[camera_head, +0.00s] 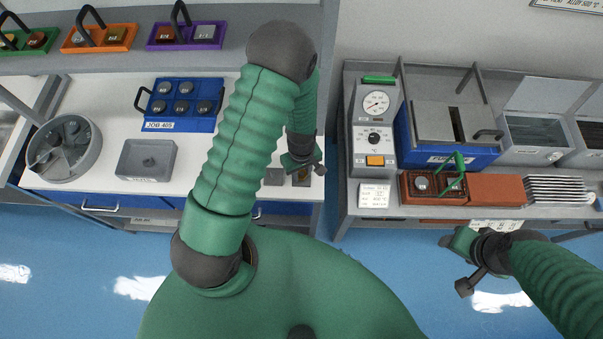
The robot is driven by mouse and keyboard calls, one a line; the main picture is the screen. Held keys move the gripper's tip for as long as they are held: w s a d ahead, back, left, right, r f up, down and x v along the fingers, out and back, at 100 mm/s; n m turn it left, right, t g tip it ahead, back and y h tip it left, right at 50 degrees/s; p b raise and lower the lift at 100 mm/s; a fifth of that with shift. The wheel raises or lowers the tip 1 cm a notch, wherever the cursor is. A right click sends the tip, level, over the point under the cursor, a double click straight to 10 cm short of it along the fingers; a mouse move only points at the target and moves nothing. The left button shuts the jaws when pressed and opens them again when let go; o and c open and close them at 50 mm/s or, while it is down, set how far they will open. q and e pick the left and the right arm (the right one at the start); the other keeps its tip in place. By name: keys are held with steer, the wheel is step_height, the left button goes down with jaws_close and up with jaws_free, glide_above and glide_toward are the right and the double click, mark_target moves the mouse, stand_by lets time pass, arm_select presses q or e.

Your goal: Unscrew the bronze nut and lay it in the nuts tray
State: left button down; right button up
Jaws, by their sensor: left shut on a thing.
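A small dark block with a brownish face (302,181) shows just below the fingers. I cannot tell whether the nut is still on a thread. My right gripper (473,268) hangs over the blue floor in front of the right bench; its jaw gap is unclear.
A small grey block (274,176) stands beside the left gripper. A round divided bowl (64,147) and a blue JOB 405 rack (182,124) stand on the bench. Coloured trays line the shelf. A furnace (452,125) and brick-red blocks (496,188) occupy the right bench.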

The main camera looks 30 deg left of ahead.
mark_target(302, 173)
arm_select(q)
steer(key=shift+n, duration=0.3)
steer(key=shift+r+p, duration=1.65)
steer(key=shift+r, duration=0.15)
